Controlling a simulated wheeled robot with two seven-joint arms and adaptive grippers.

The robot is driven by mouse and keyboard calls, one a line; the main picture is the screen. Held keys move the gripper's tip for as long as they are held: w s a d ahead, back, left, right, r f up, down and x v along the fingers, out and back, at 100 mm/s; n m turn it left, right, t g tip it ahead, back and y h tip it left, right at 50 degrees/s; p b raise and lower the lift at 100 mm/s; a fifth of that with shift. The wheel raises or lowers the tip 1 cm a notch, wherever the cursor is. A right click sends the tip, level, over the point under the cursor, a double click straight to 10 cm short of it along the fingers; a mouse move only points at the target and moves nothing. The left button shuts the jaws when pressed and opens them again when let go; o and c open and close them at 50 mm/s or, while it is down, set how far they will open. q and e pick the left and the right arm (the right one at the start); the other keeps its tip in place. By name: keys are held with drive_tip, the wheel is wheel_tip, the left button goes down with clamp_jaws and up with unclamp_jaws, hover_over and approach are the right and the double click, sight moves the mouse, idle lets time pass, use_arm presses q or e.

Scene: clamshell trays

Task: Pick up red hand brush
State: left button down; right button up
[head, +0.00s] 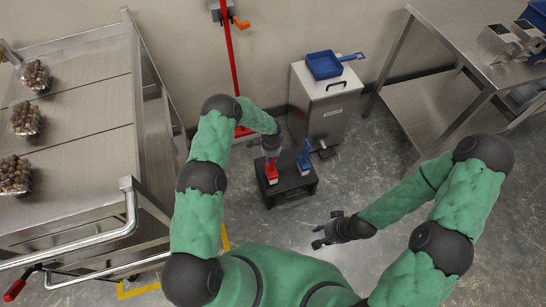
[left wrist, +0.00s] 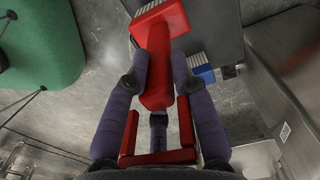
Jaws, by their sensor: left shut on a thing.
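The red hand brush (head: 272,174) is at the left of the low black stool (head: 292,187). In the left wrist view, the red brush (left wrist: 160,82) has its handle between the two purple fingers of my left gripper (left wrist: 157,72), and its head with pale bristles points away at the top. My left gripper (head: 271,147) is shut on the handle from above. I cannot tell whether the brush still touches the stool. My right gripper (head: 325,236) is empty, with its fingers apart, over bare floor to the right.
A blue hand brush (head: 304,158) stands on the same stool, close right of the red one. Behind are a metal bin (head: 322,100) with a blue dustpan (head: 324,65) on top and a red-handled broom (head: 231,60) on the wall. Steel tables flank both sides.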

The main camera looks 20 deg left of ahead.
use_arm(q)
drive_tip(key=s+a+r+p, duration=0.2)
drive_tip(key=s+r+p, duration=0.2)
drive_tip(key=s+r, duration=0.6)
wheel_tip(320, 180, up, 23)
drive_tip(key=s+d+n, duration=0.1)
drive_tip(key=s+n, duration=0.1)
drive_tip(key=n, duration=0.9)
drive_tip(key=shift+s+d, duration=0.3)
drive_tip(key=shift+s, duration=0.05)
drive_tip(key=shift+f, duration=0.1)
